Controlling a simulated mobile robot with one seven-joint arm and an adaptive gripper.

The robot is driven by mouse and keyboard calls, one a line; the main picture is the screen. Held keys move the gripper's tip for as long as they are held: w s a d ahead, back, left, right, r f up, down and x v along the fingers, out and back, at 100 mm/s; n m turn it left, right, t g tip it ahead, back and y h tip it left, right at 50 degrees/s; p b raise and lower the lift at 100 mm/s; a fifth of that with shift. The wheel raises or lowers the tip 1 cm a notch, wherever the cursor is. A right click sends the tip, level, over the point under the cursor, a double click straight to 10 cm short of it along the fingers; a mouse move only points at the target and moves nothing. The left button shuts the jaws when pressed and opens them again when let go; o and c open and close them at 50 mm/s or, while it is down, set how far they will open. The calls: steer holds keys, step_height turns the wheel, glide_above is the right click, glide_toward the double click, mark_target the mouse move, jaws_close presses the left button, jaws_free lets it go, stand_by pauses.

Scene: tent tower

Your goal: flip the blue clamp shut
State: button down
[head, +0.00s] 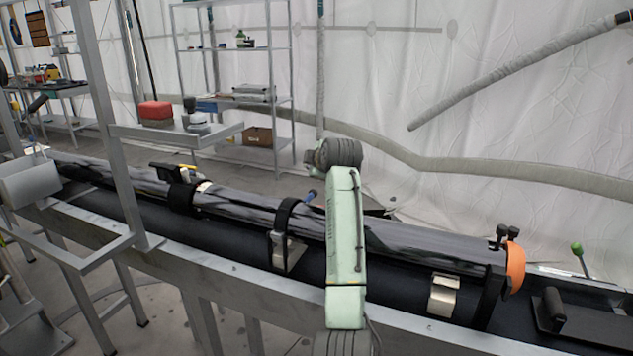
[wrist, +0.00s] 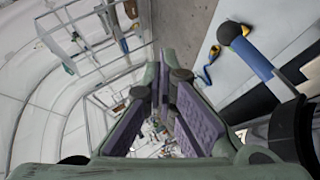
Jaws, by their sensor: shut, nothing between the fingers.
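The blue clamp's lever (head: 311,196) sticks up to the right of a black hoop (head: 285,217) around the long dark tube, just left of my arm. In the wrist view, its blue handle (wrist: 251,56) slants across the upper right and leads down towards a black band (wrist: 292,132). The lever stands away from the tube rather than lying along it. My gripper (wrist: 167,76) is shut and empty, its purple pads angled together at the picture's middle. The handle is to the right of the fingers, apart from them. My fingers cannot be made out in the head view.
The dark tube (head: 400,238) lies in a long metal-framed bench (head: 240,280). An orange end cap (head: 515,267) with black knobs is at its right. A metal frame post (head: 105,110) stands at left, and shelves (head: 235,50) stand behind. A yellow tool (wrist: 206,72) lies beyond the handle.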

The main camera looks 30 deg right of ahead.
steer(key=s+d+r+b, duration=0.1)
steer(key=s+d+r, duration=0.1)
steer(key=r, duration=0.4)
steer(key=shift+s, duration=0.65)
steer(key=shift+r, duration=0.1)
